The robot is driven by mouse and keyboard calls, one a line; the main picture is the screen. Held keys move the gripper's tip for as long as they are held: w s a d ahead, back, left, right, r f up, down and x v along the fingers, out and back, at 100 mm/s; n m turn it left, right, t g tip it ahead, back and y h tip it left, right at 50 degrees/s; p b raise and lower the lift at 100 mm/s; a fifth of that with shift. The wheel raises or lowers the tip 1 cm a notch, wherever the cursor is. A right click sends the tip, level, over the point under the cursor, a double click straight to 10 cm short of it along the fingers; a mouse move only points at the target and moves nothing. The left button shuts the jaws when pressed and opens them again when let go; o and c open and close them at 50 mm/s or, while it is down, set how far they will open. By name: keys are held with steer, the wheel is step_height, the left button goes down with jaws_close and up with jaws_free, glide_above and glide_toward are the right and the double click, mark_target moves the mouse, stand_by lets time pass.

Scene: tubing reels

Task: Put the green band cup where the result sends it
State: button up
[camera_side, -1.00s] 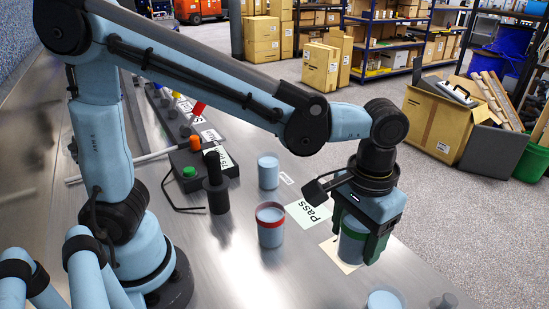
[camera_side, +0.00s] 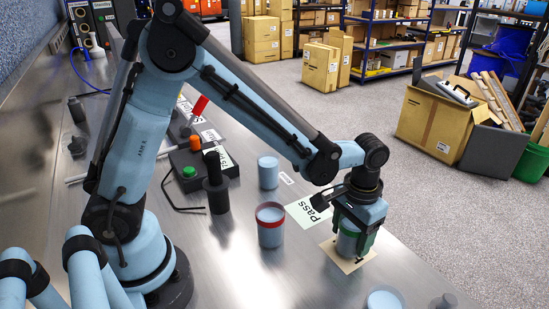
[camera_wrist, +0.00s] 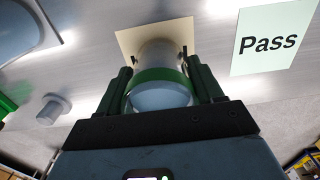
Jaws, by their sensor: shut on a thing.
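The green band cup (camera_side: 346,245) is a pale blue cup with a green band, seen upright in the side view; it also shows in the wrist view (camera_wrist: 160,97). My gripper (camera_side: 352,238) is shut on it, with dark green fingers on both sides (camera_wrist: 164,85). The cup is over a beige card (camera_side: 357,265), at or just above it; I cannot tell whether it touches. The card also shows in the wrist view (camera_wrist: 127,40). A pale green card reading "Pass" (camera_side: 308,213) lies beside it, to the left in the side view.
A red-banded cup (camera_side: 270,228) stands left of the cards, and a plain pale blue cup (camera_side: 268,174) stands behind it. Another pale blue cup (camera_side: 385,299) is at the bottom edge. A dark box with a green button (camera_side: 189,171) and a black post (camera_side: 216,190) stand further left.

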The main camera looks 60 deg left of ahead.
steer(key=shift+f, duration=0.15)
steer(key=o, duration=1.1)
step_height(320, 180, up, 12)
steer(key=s+a+t, duration=0.7)
steer(key=s+a, duration=0.2)
steer(key=a, duration=0.3)
